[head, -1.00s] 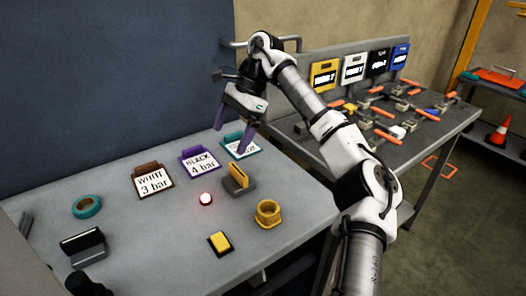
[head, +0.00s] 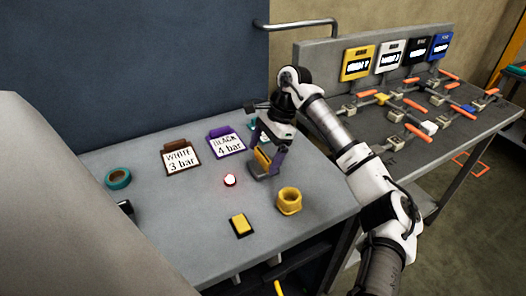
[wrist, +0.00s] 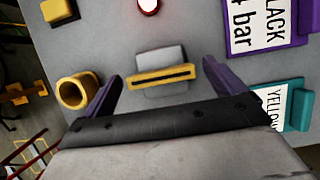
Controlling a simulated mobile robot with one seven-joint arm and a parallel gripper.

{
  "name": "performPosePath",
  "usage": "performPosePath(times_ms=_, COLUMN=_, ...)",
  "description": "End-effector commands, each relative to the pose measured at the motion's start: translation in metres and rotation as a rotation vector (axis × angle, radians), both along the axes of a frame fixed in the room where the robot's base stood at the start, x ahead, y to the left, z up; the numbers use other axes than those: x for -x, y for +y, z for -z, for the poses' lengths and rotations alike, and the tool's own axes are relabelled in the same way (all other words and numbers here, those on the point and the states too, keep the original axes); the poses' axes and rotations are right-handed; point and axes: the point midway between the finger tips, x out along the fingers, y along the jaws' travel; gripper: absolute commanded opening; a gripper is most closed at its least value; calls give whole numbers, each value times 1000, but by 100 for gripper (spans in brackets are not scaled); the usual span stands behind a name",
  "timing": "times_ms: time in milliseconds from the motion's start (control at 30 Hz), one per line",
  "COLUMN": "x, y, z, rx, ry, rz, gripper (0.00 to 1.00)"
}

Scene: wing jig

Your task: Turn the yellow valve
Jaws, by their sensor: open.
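A valve with a yellow body (head: 382,99) and an orange lever sits on the right bench, among several similar valves, below a yellow display panel (head: 358,63). My gripper (head: 267,156) is away from it, low over the left table. It is open, with its purple fingers around a yellow slotted piece (wrist: 150,80) on a grey base (wrist: 158,56). In the wrist view the piece lies ahead between the fingertips, with gaps at both sides. In the head view my gripper partly hides it.
On the left table are a yellow hex ring (head: 289,201), a yellow-topped button (head: 240,225), a glowing red light (head: 230,180), a teal tape roll (head: 118,178), and brown "WHITE 3 bar" (head: 181,158) and purple "BLACK 4 bar" (head: 226,143) tags. A teal tag (wrist: 295,105) lies nearby.

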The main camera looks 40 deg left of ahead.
Motion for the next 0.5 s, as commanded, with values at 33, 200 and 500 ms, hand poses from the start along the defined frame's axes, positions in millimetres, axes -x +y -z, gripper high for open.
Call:
performPosePath(times_ms=33, x=2, y=0, z=3, rx=1, ry=1, rz=1, gripper=95)
performPosePath(times_ms=200, x=4, y=1, z=11, rx=0, ry=1, rz=0, gripper=95)
performPosePath(times_ms=500, x=4, y=2, z=11, rx=0, ry=0, rz=0, gripper=87)
